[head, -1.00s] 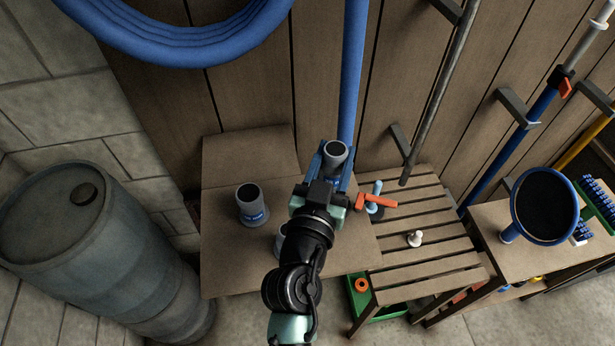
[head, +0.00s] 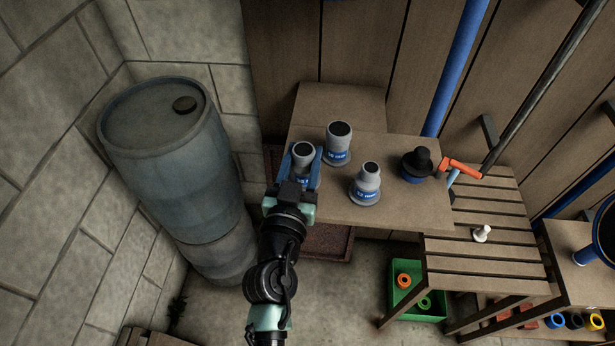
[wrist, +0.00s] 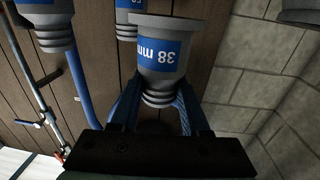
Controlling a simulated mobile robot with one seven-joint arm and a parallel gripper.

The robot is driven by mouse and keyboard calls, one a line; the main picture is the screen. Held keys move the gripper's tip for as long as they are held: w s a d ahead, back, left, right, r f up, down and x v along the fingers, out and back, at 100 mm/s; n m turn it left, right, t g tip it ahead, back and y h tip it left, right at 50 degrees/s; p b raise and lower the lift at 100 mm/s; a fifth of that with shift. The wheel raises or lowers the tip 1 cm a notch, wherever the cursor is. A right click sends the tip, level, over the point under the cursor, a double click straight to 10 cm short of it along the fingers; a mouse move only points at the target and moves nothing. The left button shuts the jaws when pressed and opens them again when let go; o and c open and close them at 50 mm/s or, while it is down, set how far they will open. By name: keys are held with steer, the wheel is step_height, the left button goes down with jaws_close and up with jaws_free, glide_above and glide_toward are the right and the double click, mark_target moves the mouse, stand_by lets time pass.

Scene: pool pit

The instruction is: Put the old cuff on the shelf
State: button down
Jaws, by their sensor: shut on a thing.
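My gripper (head: 301,172) is shut on a grey cuff (head: 302,153) with a blue label, its mouth facing up. The held cuff is at the left edge of a wooden board on the head view. In the wrist view the held cuff (wrist: 163,50) reads "38 mm", between the blue fingers (wrist: 158,100). Two similar grey cuffs stand upright on the board (head: 425,208): one (head: 338,143) just right of the held one, another (head: 368,184) nearer the front. I cannot tell whether the held cuff touches the board. No label marks which cuff is old.
A black-topped piece with a blue base (head: 416,166) stands on the board's right side. A blue barrel (head: 170,150) stands at left. A green crate (head: 415,290) is on the floor.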

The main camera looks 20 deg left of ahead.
mark_target(303, 173)
steer(key=shift+f+b, duration=1.05)
steer(key=shift+f, duration=1.05)
steer(key=shift+f, duration=0.15)
steer(key=shift+c, duration=1.9)
jaws_free()
